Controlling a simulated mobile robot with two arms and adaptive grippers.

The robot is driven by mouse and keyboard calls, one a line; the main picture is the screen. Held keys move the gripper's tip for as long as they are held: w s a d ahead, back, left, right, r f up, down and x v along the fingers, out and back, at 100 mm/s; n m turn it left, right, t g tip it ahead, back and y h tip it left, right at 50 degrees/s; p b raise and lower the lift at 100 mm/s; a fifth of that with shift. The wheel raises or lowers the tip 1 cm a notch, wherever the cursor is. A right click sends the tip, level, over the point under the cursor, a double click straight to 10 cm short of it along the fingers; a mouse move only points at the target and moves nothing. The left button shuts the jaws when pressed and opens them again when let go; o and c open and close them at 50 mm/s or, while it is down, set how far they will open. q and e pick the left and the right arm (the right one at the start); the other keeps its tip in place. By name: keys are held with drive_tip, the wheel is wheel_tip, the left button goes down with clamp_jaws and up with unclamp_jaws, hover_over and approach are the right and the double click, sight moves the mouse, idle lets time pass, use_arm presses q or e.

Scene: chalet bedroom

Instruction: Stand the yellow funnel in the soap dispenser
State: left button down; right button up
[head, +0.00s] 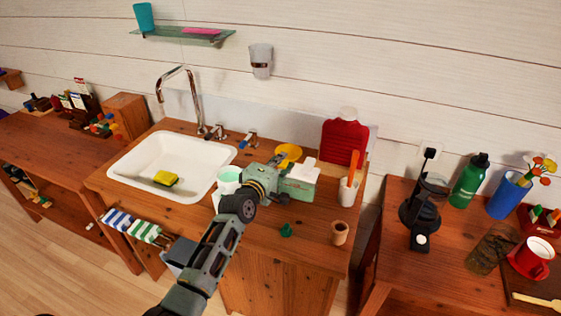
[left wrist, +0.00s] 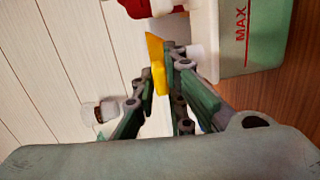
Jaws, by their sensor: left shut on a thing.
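The yellow funnel (head: 288,153) is at the tip of my left gripper (head: 275,166), over the back of the washstand. In the left wrist view a narrow part of the yellow funnel (left wrist: 157,65) shows between the fingers of my left gripper (left wrist: 165,85), which is shut on it. The soap dispenser (head: 299,186), pale green with a white top, stands just right of the gripper. In the left wrist view its green body (left wrist: 265,40) with a red MAX mark is close beside the fingers. The funnel's spout is hidden. My right gripper is out of view.
A white sink (head: 135,160) with a yellow sponge (head: 165,178) lies left. A red ribbed bottle (head: 345,145) and a white cup with an orange brush (head: 348,190) stand right. A green stopper-like piece (head: 286,230) and a wooden cup (head: 340,232) are in front.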

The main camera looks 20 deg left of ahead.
use_arm(q)
drive_tip(key=c, duration=1.7)
unclamp_jaws()
drive_tip(key=shift+s+a+r, duration=0.15)
drive_tip(key=shift+s, duration=1.15)
drive_tip(key=shift+s+a+r, duration=0.2)
drive_tip(key=shift+s, duration=1.15)
drive_tip(key=shift+s+a+r, duration=0.15)
drive_tip(key=shift+s, duration=1.15)
